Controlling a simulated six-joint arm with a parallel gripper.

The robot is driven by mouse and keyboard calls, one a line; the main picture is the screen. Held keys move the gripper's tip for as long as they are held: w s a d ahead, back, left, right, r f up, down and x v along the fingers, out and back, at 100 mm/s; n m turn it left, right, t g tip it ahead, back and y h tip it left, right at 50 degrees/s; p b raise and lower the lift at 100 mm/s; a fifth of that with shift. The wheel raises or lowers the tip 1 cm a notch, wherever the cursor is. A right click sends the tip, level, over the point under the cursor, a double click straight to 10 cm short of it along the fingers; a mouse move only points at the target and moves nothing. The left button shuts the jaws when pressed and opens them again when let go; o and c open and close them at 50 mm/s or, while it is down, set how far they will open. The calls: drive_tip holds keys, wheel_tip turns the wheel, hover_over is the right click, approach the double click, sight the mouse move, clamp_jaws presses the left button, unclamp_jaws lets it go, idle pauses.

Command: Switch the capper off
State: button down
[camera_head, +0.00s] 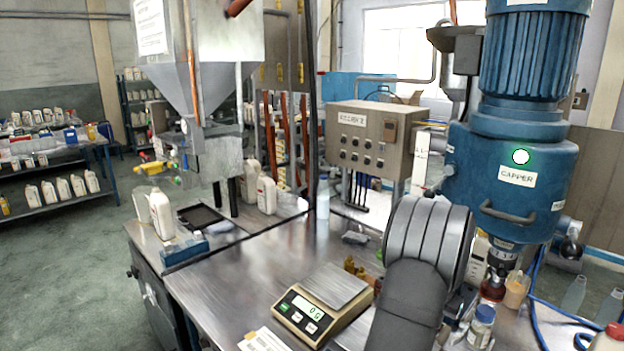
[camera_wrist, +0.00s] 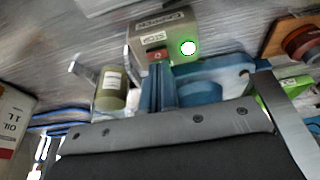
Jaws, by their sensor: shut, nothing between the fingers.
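The capper (camera_head: 545,185) is a large blue machine with a ribbed motor on top and a CAPPER label, at the right of the head view. A round white light with a green rim (camera_head: 520,156) shows on its front. In the wrist view, a small beige control box (camera_wrist: 165,38) bears a label that seems to read CAPPER, and a STOP label. A red switch (camera_wrist: 157,55) sits under the STOP label, and a green-rimmed white light (camera_wrist: 188,47) is beside it. My gripper (camera_wrist: 158,78) is shut and empty, just below the switch in the picture; contact cannot be told.
In the head view, a scale (camera_head: 318,308) reading 0 stands on the metal table left of my arm. A blue hose (camera_head: 540,322) lies at the right. My arm hides the control box there.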

drive_tip(key=shift+f, duration=0.8)
drive_tip(key=shift+r, duration=2.55)
wheel_tip(320, 180, down, 5)
drive_tip(key=shift+r, duration=0.25)
